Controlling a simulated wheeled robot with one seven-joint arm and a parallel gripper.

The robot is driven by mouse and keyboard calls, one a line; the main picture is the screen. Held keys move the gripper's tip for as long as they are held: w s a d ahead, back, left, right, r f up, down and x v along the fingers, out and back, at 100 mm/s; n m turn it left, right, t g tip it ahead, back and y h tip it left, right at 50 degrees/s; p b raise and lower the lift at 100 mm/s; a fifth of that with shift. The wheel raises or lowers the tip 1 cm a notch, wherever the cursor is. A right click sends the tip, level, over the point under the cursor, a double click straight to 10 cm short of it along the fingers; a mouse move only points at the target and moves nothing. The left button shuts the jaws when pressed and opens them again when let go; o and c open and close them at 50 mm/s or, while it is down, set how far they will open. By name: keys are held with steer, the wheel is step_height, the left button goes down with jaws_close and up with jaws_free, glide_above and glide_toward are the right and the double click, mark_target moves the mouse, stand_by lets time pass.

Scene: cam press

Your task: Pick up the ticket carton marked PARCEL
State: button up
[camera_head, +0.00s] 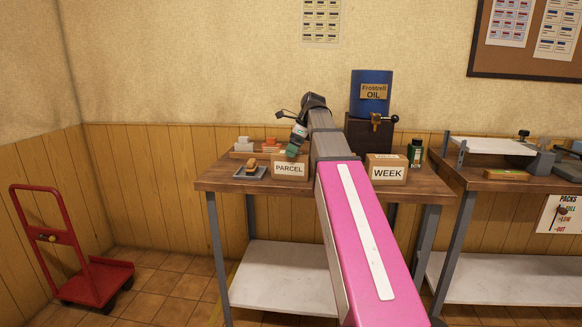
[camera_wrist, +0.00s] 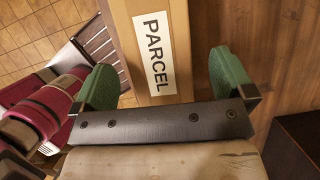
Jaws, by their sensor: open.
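The ticket carton marked PARCEL (camera_head: 289,170) is a small brown box with a white label, standing near the front of the wooden table. It also shows in the wrist view (camera_wrist: 153,50), with its label running down the picture. My gripper (camera_head: 293,150) is right above and beside the carton in the head view. In the wrist view my gripper (camera_wrist: 165,82) is open, with one green finger on each side of the carton. A gap shows between the carton and the right finger; the left finger is very close to the carton, and contact cannot be told.
A carton marked WEEK (camera_head: 387,170) stands to the right, beyond my arm. A blue oil drum (camera_head: 371,90) on a dark stand is behind it, with a green container (camera_head: 416,152) beside. A small grey tray (camera_head: 249,173) is just left of the PARCEL carton.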

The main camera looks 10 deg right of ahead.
mark_target(289, 159)
steer(key=shift+x, duration=2.5)
steer(key=shift+s, duration=0.1)
steer(key=c, duration=1.4)
steer(key=shift+c, duration=0.2)
steer(key=shift+r, duration=0.15)
